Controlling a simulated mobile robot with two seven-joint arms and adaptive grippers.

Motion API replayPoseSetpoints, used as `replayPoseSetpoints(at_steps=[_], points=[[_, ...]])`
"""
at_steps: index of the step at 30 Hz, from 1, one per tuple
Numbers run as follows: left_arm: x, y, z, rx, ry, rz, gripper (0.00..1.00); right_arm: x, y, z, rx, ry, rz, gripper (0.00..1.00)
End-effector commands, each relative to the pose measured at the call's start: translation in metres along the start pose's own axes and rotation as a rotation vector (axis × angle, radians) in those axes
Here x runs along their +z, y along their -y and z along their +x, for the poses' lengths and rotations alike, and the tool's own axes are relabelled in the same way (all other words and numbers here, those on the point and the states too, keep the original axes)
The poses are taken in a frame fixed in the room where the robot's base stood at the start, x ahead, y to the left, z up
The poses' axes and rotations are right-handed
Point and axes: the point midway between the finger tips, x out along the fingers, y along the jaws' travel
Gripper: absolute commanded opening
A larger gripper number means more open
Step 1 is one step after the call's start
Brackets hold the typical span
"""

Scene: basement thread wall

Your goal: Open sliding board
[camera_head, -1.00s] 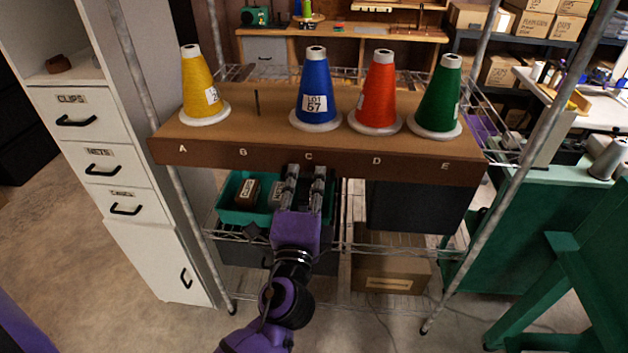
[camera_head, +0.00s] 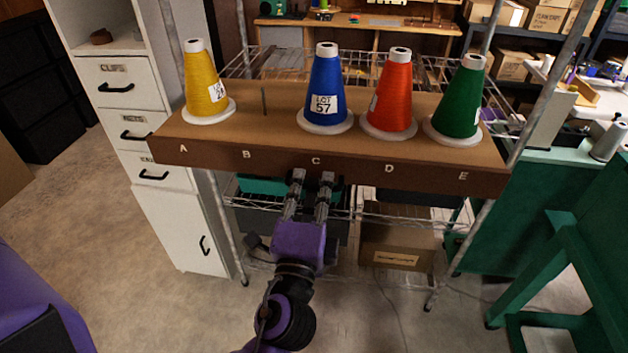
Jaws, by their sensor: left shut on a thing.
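The sliding board (camera_head: 215,153) is a long brown shelf board with letters A to E on its front face. Yellow (camera_head: 205,85), blue (camera_head: 325,85), red (camera_head: 391,92) and green (camera_head: 459,100) thread cones stand upright on it at A, C, D and E. A bare peg (camera_head: 264,100) stands at B. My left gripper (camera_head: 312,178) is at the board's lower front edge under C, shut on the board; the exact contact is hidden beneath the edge. My right gripper is not in view.
Wire shelving (camera_head: 300,62) shows behind the board, with metal posts at both sides. Below are a teal bin (camera_head: 262,187) and a cardboard box (camera_head: 395,245). A white drawer cabinet (camera_head: 125,92) stands left and a green bench (camera_head: 565,195) right. The floor in front is open.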

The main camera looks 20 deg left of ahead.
Motion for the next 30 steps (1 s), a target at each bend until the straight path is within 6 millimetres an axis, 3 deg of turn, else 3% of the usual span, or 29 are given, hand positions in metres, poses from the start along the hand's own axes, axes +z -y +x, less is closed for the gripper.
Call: replayPoseSetpoints(at_steps=[17, 18, 19, 30], points=[[0.0, 0.0011, -0.0057, 0.0, 0.001, 0.001, 0.0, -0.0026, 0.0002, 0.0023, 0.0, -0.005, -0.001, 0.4], [0.0001, 0.0011, -0.0057, 0.0, 0.001, 0.001, 0.13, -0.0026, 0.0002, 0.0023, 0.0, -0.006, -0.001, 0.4], [0.0001, 0.0011, -0.0057, 0.0, 0.001, 0.0, 0.17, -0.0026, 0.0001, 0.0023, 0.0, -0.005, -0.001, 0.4], [0.0001, 0.0056, -0.0046, -0.004, 0.0, -0.002, 0.17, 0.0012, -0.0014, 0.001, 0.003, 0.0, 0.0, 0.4]])
